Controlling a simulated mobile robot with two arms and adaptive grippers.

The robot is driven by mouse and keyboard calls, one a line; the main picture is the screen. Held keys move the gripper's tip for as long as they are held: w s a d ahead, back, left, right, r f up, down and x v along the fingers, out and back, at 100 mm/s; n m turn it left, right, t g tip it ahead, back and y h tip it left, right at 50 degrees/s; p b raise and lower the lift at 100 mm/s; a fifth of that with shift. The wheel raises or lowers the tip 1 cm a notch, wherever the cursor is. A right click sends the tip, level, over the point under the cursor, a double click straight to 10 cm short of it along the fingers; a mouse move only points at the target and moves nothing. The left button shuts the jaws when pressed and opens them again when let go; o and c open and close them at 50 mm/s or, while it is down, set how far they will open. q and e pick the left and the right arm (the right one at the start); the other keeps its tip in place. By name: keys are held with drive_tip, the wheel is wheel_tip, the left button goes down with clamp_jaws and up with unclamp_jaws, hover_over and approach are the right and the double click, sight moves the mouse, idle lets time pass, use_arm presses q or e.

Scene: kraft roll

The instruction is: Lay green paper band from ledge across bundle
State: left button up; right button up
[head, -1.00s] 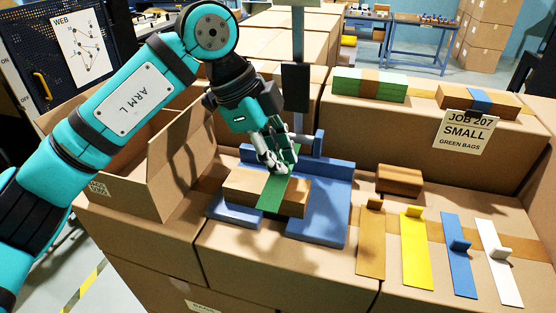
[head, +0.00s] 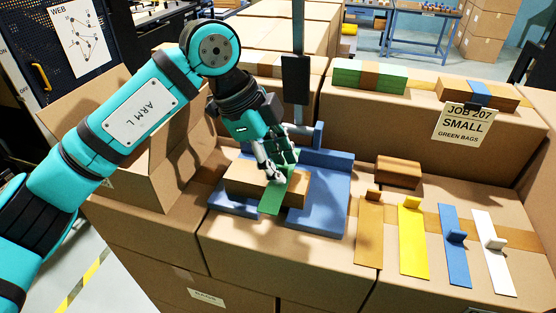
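The tan bundle (head: 243,178) lies in a blue fixture (head: 330,192) on the carton top. The green paper band (head: 271,202) runs over the bundle, and its near end reaches past the front top edge. Green also shows between and behind the fingers. My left gripper (head: 279,177) is right over the bundle, with its fingertips at the band. The fingers hide part of the band, so I cannot tell whether they are closed on it. My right gripper is not in view.
Brown (head: 369,232), yellow (head: 413,240), blue (head: 454,246) and white (head: 494,254) bands lie to the right. A brown block (head: 398,172) sits behind them. A green banded bundle (head: 350,77) and a sign (head: 464,125) are on the rear carton. A grey post (head: 298,75) stands behind the fixture.

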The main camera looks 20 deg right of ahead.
use_arm(q)
drive_tip(key=b+v, duration=0.3)
drive_tip(key=v, duration=0.9)
